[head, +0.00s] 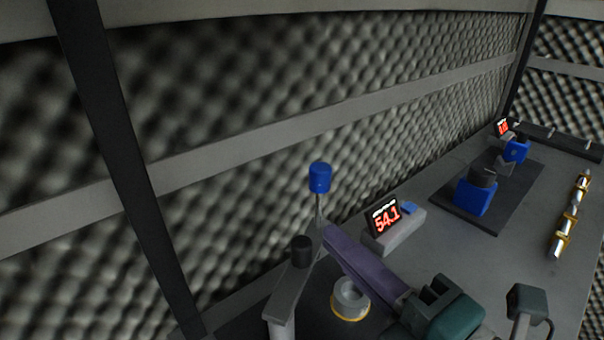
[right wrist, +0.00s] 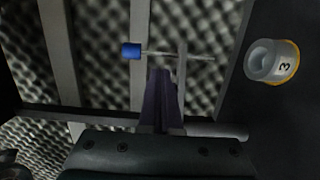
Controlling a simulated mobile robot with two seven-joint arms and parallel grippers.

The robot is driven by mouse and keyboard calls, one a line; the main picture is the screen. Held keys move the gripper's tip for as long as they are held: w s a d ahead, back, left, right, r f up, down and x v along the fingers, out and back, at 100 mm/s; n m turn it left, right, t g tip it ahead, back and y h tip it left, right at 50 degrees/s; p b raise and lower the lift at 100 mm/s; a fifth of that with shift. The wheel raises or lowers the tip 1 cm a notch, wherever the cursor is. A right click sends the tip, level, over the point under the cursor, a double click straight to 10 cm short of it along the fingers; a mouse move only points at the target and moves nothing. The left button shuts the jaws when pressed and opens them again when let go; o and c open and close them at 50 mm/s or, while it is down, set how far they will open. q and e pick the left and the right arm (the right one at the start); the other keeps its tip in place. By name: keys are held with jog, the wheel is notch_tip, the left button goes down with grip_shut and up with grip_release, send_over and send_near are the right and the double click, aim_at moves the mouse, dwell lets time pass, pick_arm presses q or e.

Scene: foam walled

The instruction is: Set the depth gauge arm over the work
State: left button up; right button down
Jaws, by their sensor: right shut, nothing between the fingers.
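The depth gauge arm (head: 288,291) is a grey bar on a light post, with a black knob (head: 302,248). A thin rod with a blue cap (head: 320,178) stands at its far end; the cap also shows in the right wrist view (right wrist: 132,50). The work seems to be a grey ring on a yellow-edged base (head: 350,298), marked 3 in the right wrist view (right wrist: 272,62). It sits right of the arm, not under it. My right gripper (head: 329,233) is shut and empty, its purple fingertips close beside the rod; contact is unclear. My left gripper is out of view.
A display reading 54.1 (head: 384,217) stands behind my right gripper. Blue fixtures (head: 475,197) stand on a dark plate farther right. A silver and brass shaft (head: 568,216) lies near the right edge. Foam walls (head: 240,120) close in the back and left.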

aim_at(315, 238)
jog(key=x, duration=0.5)
jog(key=shift+w, duration=0.15)
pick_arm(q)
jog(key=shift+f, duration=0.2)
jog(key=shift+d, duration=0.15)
